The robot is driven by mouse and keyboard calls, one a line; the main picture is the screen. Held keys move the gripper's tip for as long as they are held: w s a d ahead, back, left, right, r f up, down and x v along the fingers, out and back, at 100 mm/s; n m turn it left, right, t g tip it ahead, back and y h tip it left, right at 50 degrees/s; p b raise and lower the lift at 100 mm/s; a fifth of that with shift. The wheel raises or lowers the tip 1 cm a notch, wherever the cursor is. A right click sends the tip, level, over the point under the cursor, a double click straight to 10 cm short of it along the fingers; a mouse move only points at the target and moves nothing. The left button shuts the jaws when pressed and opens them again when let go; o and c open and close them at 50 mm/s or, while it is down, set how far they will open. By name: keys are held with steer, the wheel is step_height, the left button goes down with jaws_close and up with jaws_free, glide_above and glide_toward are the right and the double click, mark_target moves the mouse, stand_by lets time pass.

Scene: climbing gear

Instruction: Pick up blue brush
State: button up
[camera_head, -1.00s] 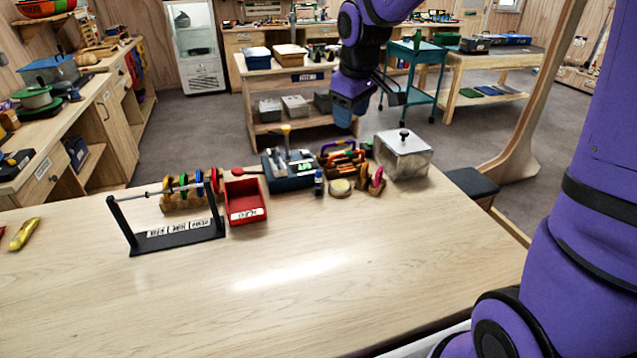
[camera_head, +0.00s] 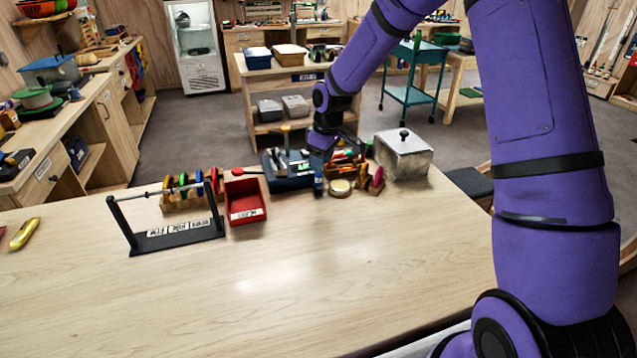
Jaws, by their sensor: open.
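A small upright blue item (camera_head: 318,184), perhaps the blue brush, stands at the front right of a dark tool block (camera_head: 291,182). It is too small for me to make out bristles. My gripper (camera_head: 321,160) is just above and behind it, pointing down, with the jaws open. My gripper hides part of the tool block and of the things behind it. I cannot tell whether a fingertip touches the blue item.
A red bin (camera_head: 246,203), a black rack with a bar (camera_head: 178,236) and coloured discs stand to the left. A round tin (camera_head: 340,187), a small wooden holder (camera_head: 370,185) and a lidded metal box (camera_head: 404,160) stand to the right. The table front (camera_head: 300,290) is clear.

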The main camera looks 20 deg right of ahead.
mark_target(318, 186)
steer(key=shift+w+a+f, duration=0.1)
steer(key=shift+w+f, duration=0.15)
steer(key=shift+f, duration=0.7)
steer(key=shift+w+f, duration=0.2)
steer(key=shift+f, duration=0.75)
steer(key=shift+w+a+f, duration=0.1)
steer(key=shift+w+f, duration=0.15)
steer(key=shift+f, duration=0.7)
jaws_close()
